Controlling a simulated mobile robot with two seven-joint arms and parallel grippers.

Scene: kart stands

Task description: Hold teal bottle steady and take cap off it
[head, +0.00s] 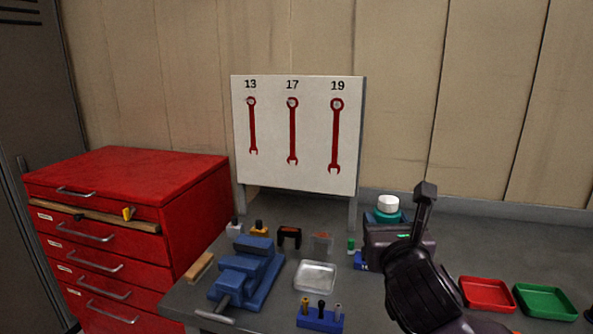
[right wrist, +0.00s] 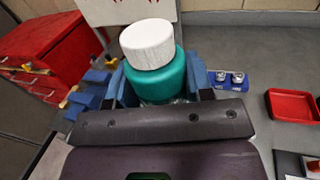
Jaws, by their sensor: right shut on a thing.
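The teal bottle (head: 381,217) stands upright at the back of the grey bench, with its white cap (head: 388,204) on top. In the right wrist view the teal bottle (right wrist: 160,82) sits between the two fingers of my right gripper (right wrist: 160,92), with the white cap (right wrist: 148,44) above them. My right gripper (head: 400,240) is shut on the bottle's body. Its palm hides the lower part of the bottle, so I cannot see whether the base touches the bench. My left gripper is in neither view.
A blue vise (head: 248,272), a clear tray (head: 316,277) and a blue holder (head: 320,319) with small pieces are left of the bottle. Red (head: 487,309) and green (head: 545,314) trays lie to the right. A wrench board (head: 270,180) stands behind. A red drawer cabinet (head: 130,175) is far left.

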